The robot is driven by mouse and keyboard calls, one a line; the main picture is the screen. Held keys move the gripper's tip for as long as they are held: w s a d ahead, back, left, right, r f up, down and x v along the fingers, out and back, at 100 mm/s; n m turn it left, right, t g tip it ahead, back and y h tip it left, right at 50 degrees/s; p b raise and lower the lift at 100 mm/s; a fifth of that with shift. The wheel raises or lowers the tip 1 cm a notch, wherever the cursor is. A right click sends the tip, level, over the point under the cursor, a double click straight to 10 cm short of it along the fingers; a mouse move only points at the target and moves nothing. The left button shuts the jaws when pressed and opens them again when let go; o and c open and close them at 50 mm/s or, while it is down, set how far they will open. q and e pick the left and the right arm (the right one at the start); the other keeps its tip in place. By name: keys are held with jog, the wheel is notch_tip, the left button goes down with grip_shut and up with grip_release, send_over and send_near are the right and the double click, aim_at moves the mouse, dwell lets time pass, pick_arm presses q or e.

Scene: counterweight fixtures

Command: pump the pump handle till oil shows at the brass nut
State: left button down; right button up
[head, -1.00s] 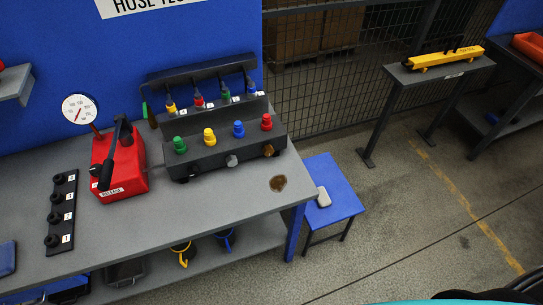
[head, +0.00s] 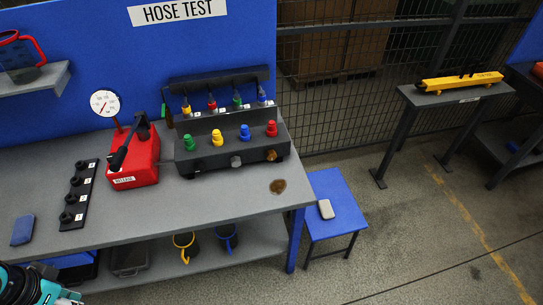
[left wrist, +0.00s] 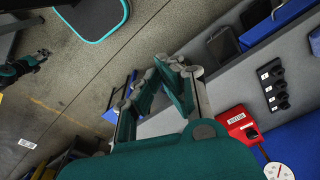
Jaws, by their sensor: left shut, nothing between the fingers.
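The red pump (head: 134,160) stands on the grey bench, its black pump handle (head: 127,147) tilted down toward the front left. A dial gauge (head: 104,103) stands behind it. The brass nut (head: 271,155) is low on the front right of the dark valve block (head: 215,150); I cannot tell if oil shows on it. My left arm enters the head view's lower left corner. In the left wrist view my left gripper (left wrist: 172,68) is shut and empty, apart from the pump (left wrist: 237,124). What seems to be my right gripper (left wrist: 42,54) is small at the left edge.
A dark brown stain (head: 278,186) lies on the bench near its right end. A black strip of knobs (head: 77,195) lies left of the pump. A blue stool (head: 338,195) holds a grey item. Several colored caps top the block. A mesh fence closes the back.

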pick_arm(q)
notch_tip(320, 180, down, 20)
jog(key=b, duration=0.8)
pick_arm(e)
notch_tip(320, 180, down, 8)
jog(key=shift+f, duration=0.2)
pick_arm(q)
jog(key=shift+s, duration=0.1)
